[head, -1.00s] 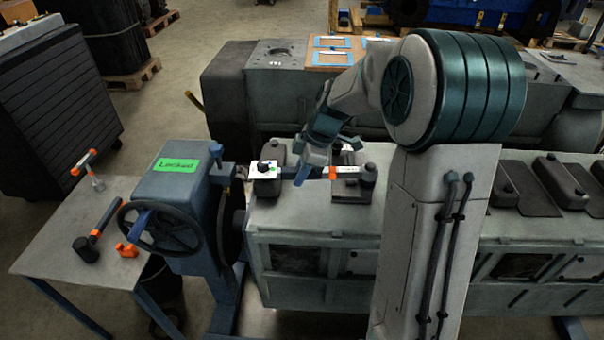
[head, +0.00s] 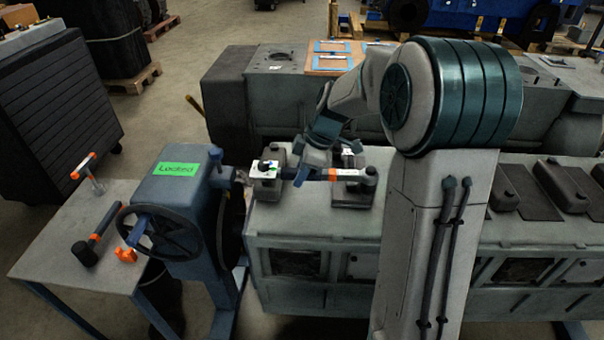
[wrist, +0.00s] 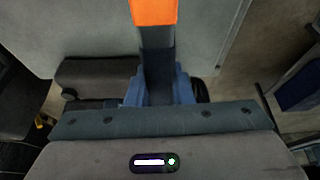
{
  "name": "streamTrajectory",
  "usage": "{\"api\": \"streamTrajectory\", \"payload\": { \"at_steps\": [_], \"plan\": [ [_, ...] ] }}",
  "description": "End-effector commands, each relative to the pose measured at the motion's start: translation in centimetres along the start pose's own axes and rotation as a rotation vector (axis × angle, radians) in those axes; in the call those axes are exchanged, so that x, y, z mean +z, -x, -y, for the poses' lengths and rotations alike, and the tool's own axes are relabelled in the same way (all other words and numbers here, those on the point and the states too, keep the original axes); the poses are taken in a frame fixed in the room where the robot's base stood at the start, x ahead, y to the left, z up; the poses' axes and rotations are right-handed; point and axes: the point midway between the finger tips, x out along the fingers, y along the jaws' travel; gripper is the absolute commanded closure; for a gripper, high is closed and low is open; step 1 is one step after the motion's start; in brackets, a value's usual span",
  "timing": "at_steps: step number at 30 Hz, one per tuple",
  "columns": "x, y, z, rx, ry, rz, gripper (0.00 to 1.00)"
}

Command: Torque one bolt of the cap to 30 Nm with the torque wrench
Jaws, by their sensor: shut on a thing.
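My gripper (head: 302,172) is shut on the dark handle of the torque wrench (wrist: 156,60), which runs up the wrist view to an orange band (wrist: 153,12). In the head view the wrench lies roughly level over the engine block, with its orange band (head: 333,174) right of my fingers. Its far end reaches a dark cap (head: 352,190) on the block's top. Whether it sits on a bolt there I cannot tell. Another dark cap (head: 266,187) stands to the left, with a white plate (head: 261,170) bearing a green mark on top.
The engine block (head: 315,222) carries several more dark parts to the right. A blue stand (head: 175,190) with a handwheel and a green "Locked" label is at its left end. A side table (head: 60,235) holds a dark-headed hammer (head: 88,248) and an orange-handled tool (head: 85,165).

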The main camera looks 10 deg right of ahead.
Motion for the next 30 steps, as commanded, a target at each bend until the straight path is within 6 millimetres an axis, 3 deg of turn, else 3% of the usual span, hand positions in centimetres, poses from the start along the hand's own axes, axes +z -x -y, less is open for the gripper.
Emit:
{"api": "streamTrajectory", "payload": {
  "at_steps": [30],
  "plan": [
    [-0.5, 0.1, -1.4, 0.034, -0.053, -0.006, 1.0]
  ]
}}
